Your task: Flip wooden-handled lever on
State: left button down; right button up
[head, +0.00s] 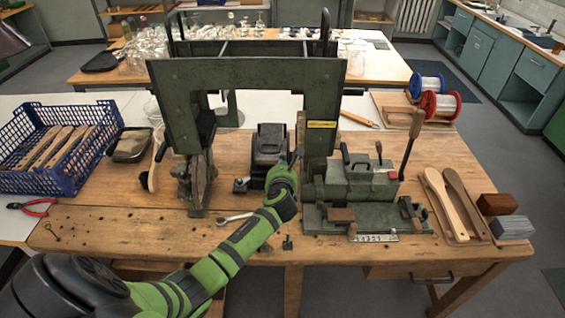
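The lever with a wooden handle (416,123) stands on the right side of the green machine (355,183). Its dark rod leans slightly right, with the handle at the top. My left arm reaches in from the lower left, and its gripper (297,155) is at the machine's middle, left of the lever and well apart from it. Its fingers are small and dark against the machine, so I cannot tell whether they are open or shut. My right gripper is not in view.
A tall green frame (245,72) rises over the workbench (130,228). A blue crate (62,150) of wooden pieces is at the left, near red pliers (30,207). Wooden brush bodies (447,205), two blocks (497,204) and wire spools (440,104) lie at the right.

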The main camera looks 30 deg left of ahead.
pick_arm(q)
jog(key=shift+s+d+r, duration=0.3)
jog(key=shift+s+r, duration=0.05)
jog(key=shift+r, duration=0.15)
jog(key=shift+s+d+r, duration=0.3)
jog(key=shift+s+r, duration=0.05)
jog(key=shift+r, duration=0.15)
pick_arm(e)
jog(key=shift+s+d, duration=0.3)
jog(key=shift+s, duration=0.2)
pick_arm(q)
jog(key=shift+s+d, duration=0.1)
jog(key=shift+s, duration=0.05)
